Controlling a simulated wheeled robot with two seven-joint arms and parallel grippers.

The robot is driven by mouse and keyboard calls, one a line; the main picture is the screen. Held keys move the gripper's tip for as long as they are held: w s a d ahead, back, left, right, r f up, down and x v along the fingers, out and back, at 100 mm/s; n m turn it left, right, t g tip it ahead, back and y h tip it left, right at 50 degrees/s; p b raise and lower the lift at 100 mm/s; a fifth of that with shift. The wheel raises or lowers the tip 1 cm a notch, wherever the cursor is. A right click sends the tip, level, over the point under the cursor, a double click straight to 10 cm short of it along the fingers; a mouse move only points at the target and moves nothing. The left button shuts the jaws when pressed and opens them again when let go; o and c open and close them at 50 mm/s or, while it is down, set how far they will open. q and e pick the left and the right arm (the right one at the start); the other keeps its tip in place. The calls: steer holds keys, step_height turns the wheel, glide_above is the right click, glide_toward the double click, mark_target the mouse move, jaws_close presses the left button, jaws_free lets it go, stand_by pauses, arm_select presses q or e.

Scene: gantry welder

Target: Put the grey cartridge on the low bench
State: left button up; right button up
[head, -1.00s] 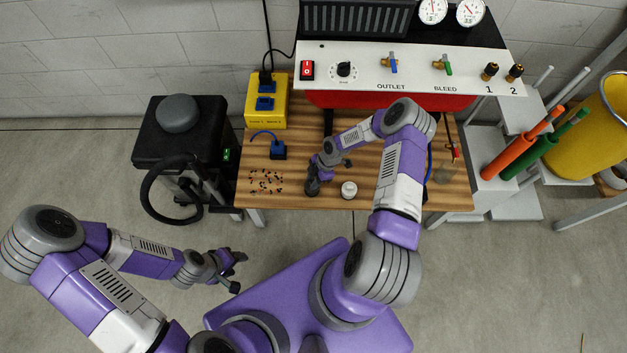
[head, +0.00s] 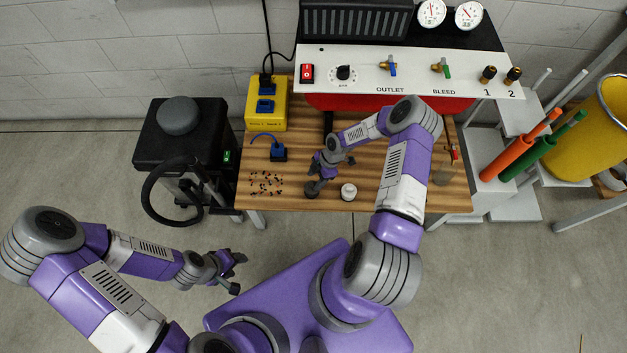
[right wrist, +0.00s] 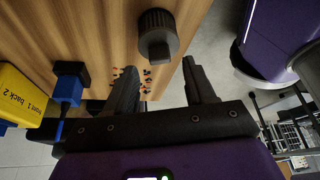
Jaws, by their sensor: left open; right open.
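A small pale grey cylinder with a narrower top, which I take for the grey cartridge (head: 348,192), stands upright near the front edge of the wood-topped low bench (head: 400,196). My right gripper (head: 328,175) is open and empty above the bench, just left of the cartridge. Its spread fingers (right wrist: 162,65) show beside the cylinder without holding it. My left gripper (head: 238,272) is open and empty in front of the bench.
A yellow socket box (head: 267,108) and a blue plug (head: 278,152) are at the bench's left back, with scattered dark bits (head: 266,183) in front. A white valve panel (head: 415,68) overhangs the back. A black cabinet (head: 150,145) stands left; orange and green tubes (head: 508,155) stand right.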

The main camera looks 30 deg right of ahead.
steer(key=p+v, duration=0.2)
steer(key=v, duration=0.7)
steer(key=s+a+r+m+y, duration=0.1)
steer(key=s+a+m, duration=0.25)
steer(key=a, duration=0.45)
steer(key=s+a+m, duration=0.2)
steer(key=a+m, duration=0.3)
steer(key=a, duration=0.4)
steer(key=s+a+r+m+h, duration=0.1)
steer(key=s+a+m, duration=0.3)
steer(key=s+m, duration=0.5)
steer(key=shift+s+r+m, duration=0.2)
steer(key=shift+s+m, duration=0.1)
steer(key=shift+m, duration=0.45)
